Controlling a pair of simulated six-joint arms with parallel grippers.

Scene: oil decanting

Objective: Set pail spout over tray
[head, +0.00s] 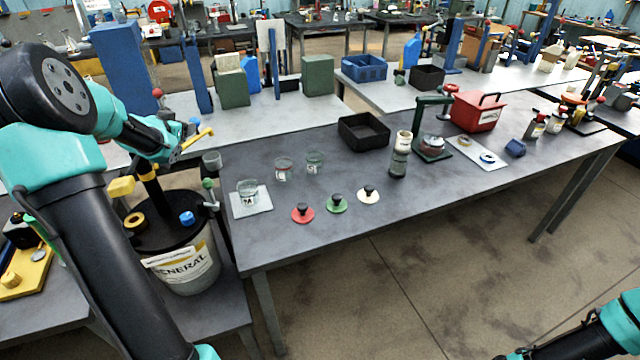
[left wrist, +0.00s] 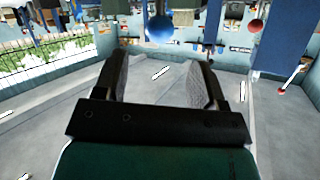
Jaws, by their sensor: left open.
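The pail (head: 185,268) with a "GENERAL" label stands at the lower left, on a lower bench beside the main table. My right gripper is out of frame.
Two more glasses (head: 283,170) stand behind the tray. Red (head: 302,213), green (head: 337,204) and white (head: 368,195) knobbed discs lie to its right. A black bin (head: 364,132) and a cylinder (head: 399,160) stand farther right. The table's front strip is clear.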

